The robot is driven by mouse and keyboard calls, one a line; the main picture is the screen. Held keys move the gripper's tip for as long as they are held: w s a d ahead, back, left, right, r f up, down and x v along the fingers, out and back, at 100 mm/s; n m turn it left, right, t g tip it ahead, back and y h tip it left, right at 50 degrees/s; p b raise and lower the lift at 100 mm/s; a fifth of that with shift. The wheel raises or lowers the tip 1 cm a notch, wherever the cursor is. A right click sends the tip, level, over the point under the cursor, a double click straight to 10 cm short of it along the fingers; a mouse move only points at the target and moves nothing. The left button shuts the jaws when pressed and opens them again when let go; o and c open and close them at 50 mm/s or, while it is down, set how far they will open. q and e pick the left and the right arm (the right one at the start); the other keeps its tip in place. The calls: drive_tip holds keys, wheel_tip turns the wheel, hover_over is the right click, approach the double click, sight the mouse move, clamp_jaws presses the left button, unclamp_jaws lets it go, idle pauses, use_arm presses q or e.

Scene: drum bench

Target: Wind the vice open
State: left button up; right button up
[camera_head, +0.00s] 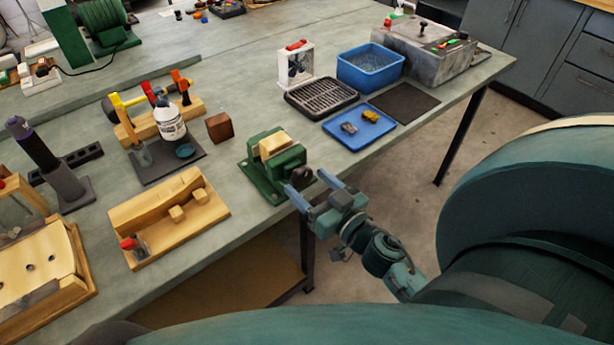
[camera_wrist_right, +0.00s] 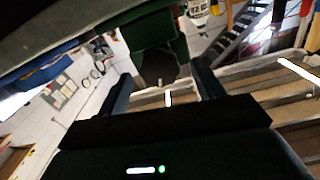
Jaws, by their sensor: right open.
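The green vice (camera_head: 262,184) stands at the front edge of the bench, with a pale wooden block (camera_head: 274,143) at its jaws. Its dark round handle knob (camera_head: 302,176) sticks out past the edge toward my right gripper. My right gripper (camera_head: 312,187) is open, its two fingers pointing at the knob. In the right wrist view the dark knob (camera_wrist_right: 158,69) shows between the finger lines, below the green vice body (camera_wrist_right: 155,28). I cannot tell whether the fingertips reach around the knob. My left gripper is not in view.
A blue tray (camera_head: 383,132) with small parts, a black grate (camera_head: 322,94) and a blue bin (camera_head: 370,67) stand right of the vice. A wooden fixture (camera_head: 168,218) lies left of it, a brown block (camera_head: 219,127) behind. Open floor lies before the bench.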

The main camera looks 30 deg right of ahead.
drive_tip(key=shift+w, duration=0.8)
drive_tip(key=shift+c, duration=0.2)
drive_tip(key=c, duration=0.9)
